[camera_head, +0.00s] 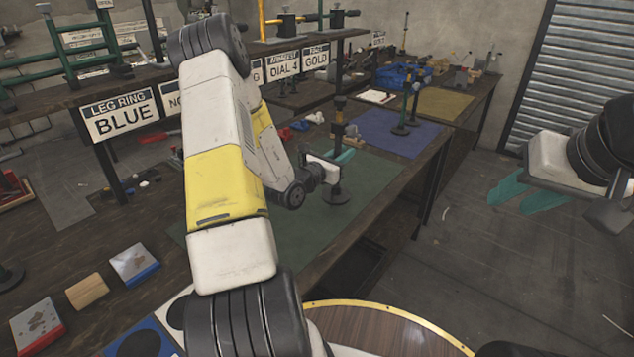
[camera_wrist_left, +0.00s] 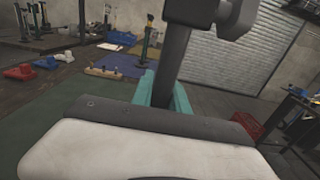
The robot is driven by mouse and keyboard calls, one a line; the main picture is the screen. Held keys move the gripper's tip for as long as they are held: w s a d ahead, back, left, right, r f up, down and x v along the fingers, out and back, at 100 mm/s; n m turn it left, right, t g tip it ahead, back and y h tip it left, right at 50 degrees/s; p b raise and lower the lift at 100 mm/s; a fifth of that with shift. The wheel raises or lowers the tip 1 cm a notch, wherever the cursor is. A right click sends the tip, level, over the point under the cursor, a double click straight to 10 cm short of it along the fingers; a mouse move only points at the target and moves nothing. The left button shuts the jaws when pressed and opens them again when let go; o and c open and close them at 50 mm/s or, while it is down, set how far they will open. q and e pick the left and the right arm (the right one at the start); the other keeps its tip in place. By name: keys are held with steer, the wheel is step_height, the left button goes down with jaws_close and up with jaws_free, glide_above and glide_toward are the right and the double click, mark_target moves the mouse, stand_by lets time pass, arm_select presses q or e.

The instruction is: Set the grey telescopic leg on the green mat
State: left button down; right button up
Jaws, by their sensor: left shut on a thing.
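The grey telescopic leg (camera_head: 337,184) is upright, with a round dark foot at its lower end and a dark top. My left gripper (camera_head: 337,160) is shut on its shaft. In the left wrist view the leg's dark shaft (camera_wrist_left: 172,68) stands between the teal fingers (camera_wrist_left: 163,92). The leg's foot appears over the right part of the green mat (camera_head: 310,235); I cannot tell whether it touches the mat. My left arm hides much of the mat. My right gripper (camera_head: 527,194) is open and empty at the right, over the floor.
A blue mat (camera_head: 395,134) with dark green stands (camera_head: 406,110) lies beyond the green mat, and an olive mat (camera_head: 445,103) further back. Red and blue parts sit behind the green mat. A labelled shelf (camera_head: 125,114) runs along the back left. A round wooden top (camera_head: 380,330) is in front.

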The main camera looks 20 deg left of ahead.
arm_select(q)
steer(key=w+a+f, duration=0.2)
steer(key=a, duration=0.5)
steer(key=w+a+f, duration=0.2)
steer(key=a+f, duration=0.1)
steer(key=a, duration=0.5)
steer(key=shift+w, duration=0.3)
steer(key=shift+a+f, duration=0.1)
steer(key=shift+f, duration=0.05)
steer(key=c, duration=1.3)
jaws_free()
